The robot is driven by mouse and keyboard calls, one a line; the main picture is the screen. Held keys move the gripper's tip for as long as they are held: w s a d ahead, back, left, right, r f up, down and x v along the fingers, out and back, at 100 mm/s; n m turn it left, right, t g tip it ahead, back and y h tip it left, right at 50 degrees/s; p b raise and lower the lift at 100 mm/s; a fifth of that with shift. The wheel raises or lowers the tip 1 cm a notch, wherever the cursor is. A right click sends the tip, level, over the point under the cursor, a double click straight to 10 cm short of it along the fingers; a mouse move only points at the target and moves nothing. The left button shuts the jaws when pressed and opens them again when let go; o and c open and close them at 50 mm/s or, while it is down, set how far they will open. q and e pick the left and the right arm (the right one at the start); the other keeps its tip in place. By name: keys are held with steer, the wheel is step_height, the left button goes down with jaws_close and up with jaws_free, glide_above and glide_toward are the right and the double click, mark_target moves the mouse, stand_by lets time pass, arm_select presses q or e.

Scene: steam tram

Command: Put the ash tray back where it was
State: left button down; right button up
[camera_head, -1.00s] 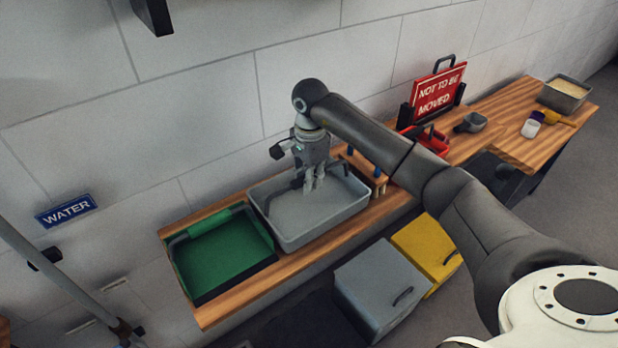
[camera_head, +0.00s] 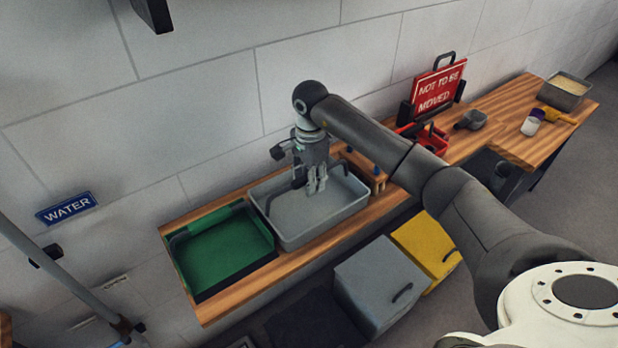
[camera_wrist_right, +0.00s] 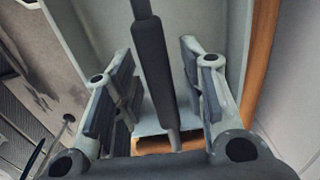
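The grey tray (camera_head: 331,225), which I take to be the ash tray, sits on the wooden bench between the green tray and a small wooden rack. My right gripper (camera_head: 316,187) points down over it, with its fingertips low inside the tray's outline. In the right wrist view, a dark bar (camera_wrist_right: 152,75), seemingly the tray's handle, runs between the fingers of my right gripper (camera_wrist_right: 158,95). Gaps show on both sides of the bar, so the gripper looks open around it. The fingers hide part of the handle. My left gripper is out of view.
The green tray (camera_head: 222,255) lies at the bench's left end. The wooden rack (camera_head: 365,170) is close on the tray's right. Beyond it are a red sign (camera_head: 438,88) and a grey scoop (camera_head: 472,120). Grey (camera_head: 378,285) and yellow (camera_head: 428,248) boxes stand below the bench.

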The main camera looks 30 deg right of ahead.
steer(key=shift+r+b, duration=0.35)
steer(key=shift+r, duration=0.1)
step_height(320, 180, up, 10)
steer(key=b, duration=0.2)
steer(key=shift+r+b, duration=0.1)
steer(key=shift+b, duration=0.25)
steer(key=shift+s+r, duration=0.15)
steer(key=shift+r, duration=0.4)
steer(key=shift+f, duration=0.1)
